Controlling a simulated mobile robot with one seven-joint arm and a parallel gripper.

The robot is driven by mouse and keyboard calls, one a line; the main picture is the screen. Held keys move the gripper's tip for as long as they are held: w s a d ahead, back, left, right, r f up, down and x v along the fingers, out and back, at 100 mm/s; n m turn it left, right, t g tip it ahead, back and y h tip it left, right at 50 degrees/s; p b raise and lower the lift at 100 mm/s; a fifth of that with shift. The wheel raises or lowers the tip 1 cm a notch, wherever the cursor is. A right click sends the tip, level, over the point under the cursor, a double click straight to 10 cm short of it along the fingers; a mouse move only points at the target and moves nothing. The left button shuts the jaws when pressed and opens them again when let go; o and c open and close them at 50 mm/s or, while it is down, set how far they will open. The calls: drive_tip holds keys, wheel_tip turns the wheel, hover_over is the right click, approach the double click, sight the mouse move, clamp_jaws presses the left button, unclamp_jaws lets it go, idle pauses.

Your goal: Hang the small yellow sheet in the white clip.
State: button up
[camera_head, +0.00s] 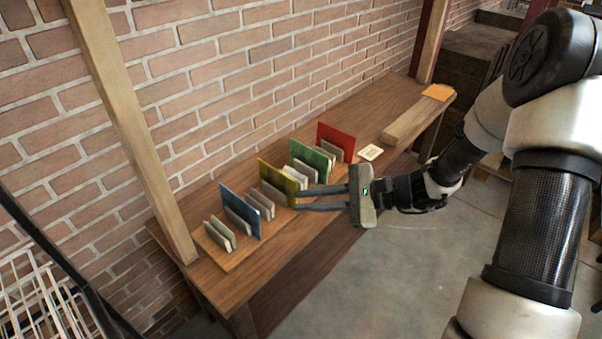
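A yellow sheet (266,172) stands upright on the wooden bench, in a row of coloured sheets and pale grey plates. Its lower right part is close to my gripper's fingertips. My gripper (298,200) reaches in from the right with two long dark fingers pointing left and a gap between them. The tips are at the sheet's right edge; I cannot tell whether they touch it. I see no white clip that I can make out in this view.
A blue sheet (240,208) stands left of the yellow one; a green sheet (313,155) and a red sheet (336,137) stand right. A white card (370,152) and an orange sheet (437,92) lie flat. A wooden post and brick wall border the bench (275,247).

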drive_tip(key=w+d+f+m+t+b, duration=0.2)
drive_tip(key=w+f+m+t, duration=0.35)
drive_tip(key=f, duration=0.25)
drive_tip(key=w+d+f+m+t+b, duration=0.2)
drive_tip(key=w+d+f+m+t, duration=0.15)
drive_tip(key=f+m, duration=0.35)
drive_tip(key=shift+n, duration=0.35)
drive_tip(key=shift+f+b+x, duration=0.2)
drive_tip(key=shift+b+x, duration=0.05)
drive_tip(key=shift+x, duration=1.6)
drive_tip(key=shift+f+b+x, duration=0.2)
drive_tip(key=shift+x, duration=1.6)
drive_tip(key=shift+f+b+x, duration=0.15)
drive_tip(key=shift+b+x, duration=0.1)
drive_tip(key=shift+x, duration=1.6)
drive_tip(key=shift+s, duration=0.1)
drive_tip(key=shift+c, duration=0.2)
clamp_jaws()
wheel_tip(320, 180, up, 7)
drive_tip(key=p, duration=0.5)
drive_tip(key=shift+r+p, duration=0.25)
drive_tip(key=shift+p, duration=0.1)
